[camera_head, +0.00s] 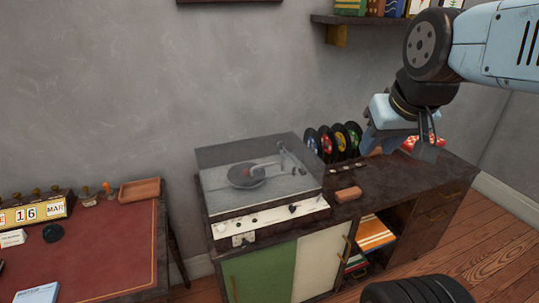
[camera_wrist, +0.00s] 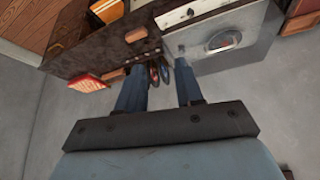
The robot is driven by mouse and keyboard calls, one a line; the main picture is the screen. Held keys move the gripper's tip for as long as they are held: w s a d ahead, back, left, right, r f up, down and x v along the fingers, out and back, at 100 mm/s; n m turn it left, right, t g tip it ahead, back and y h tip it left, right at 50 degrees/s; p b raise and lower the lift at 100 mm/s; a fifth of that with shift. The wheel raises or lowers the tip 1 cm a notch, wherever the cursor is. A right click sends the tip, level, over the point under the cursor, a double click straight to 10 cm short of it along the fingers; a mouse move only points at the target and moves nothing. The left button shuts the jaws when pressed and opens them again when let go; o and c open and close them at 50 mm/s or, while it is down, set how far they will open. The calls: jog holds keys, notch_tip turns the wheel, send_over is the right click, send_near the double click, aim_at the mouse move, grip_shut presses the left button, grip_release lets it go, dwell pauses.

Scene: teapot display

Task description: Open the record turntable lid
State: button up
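The record turntable (camera_head: 262,222) stands on the left part of a dark cabinet in the head view. Its clear lid (camera_head: 225,160) lies down over the platter, and the record and tonearm show through it. In the wrist view the turntable lid (camera_wrist: 262,45) is at the upper right, just past my right finger. My gripper (camera_head: 420,148) hangs over the right part of the cabinet, to the right of the lid and apart from it. In the wrist view my gripper (camera_wrist: 158,80) has its two fingers spread with a gap between them, holding nothing.
Several upright records (camera_head: 338,140) stand between the lid and my gripper. A brown block (camera_head: 348,194) lies on the cabinet top (camera_head: 385,180). A red patterned thing (camera_head: 436,143) is beside my gripper. A wall shelf (camera_head: 337,33) is above. A red-topped desk (camera_head: 110,240) stands left.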

jog(key=w+a+n+g, duration=0.2)
jog(key=w+a+n, duration=0.5)
jog(key=w+n, duration=0.5)
jog(key=n+g, duration=0.1)
jog(key=n, duration=0.8)
send_near(270, 165)
jog(key=shift+y, duration=0.3)
jog(key=x, duration=0.7)
jog(key=shift+w+d+f, duration=0.2)
jog(key=shift+w+d, duration=0.05)
jog(key=shift+w, duration=0.1)
jog(key=shift+c, duration=0.3)
grip_shut()
